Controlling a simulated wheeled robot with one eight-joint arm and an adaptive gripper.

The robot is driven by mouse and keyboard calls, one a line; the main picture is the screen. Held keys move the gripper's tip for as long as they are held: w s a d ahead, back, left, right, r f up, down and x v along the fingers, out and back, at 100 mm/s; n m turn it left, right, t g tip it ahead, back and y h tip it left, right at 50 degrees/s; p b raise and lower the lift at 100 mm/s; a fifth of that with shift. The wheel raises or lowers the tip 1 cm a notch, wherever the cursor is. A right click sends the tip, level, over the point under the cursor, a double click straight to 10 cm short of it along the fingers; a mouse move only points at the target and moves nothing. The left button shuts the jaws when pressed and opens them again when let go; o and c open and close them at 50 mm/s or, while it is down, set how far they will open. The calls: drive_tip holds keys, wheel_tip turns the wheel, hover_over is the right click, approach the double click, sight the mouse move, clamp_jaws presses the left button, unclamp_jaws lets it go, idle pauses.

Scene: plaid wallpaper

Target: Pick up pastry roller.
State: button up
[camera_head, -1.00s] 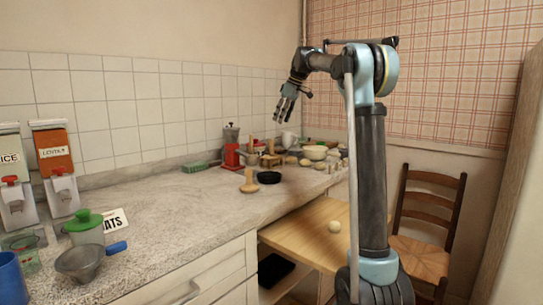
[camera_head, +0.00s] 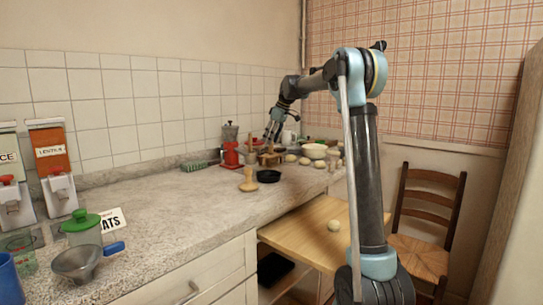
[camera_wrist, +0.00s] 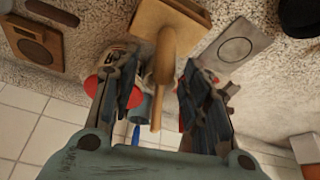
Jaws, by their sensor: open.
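A wooden tool with a broad flat head and a rounded handle (camera_wrist: 166,57), which looks like the pastry roller, shows in the wrist view. Its handle lies between the two fingers of my gripper (camera_wrist: 160,80), with space on both sides. My gripper is open and holds nothing. In the head view my gripper (camera_head: 272,136) points down over the far part of the counter, above a cluster of wooden things (camera_head: 270,158). I cannot tell the tool apart clearly in that cluster.
A red device (camera_head: 231,154), a dark bowl (camera_head: 268,176) and a wooden piece (camera_head: 248,181) stand near the cluster. Several round pale things and a light bowl (camera_head: 314,151) lie to its right. The tiled wall (camera_head: 160,100) rises behind. The middle counter (camera_head: 180,215) is clear.

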sight(271, 151)
drive_tip(key=shift+s+x, duration=0.2)
drive_tip(key=shift+x, duration=2.5)
drive_tip(key=shift+d+f, duration=0.1)
drive_tip(key=shift+d, duration=0.05)
clamp_jaws()
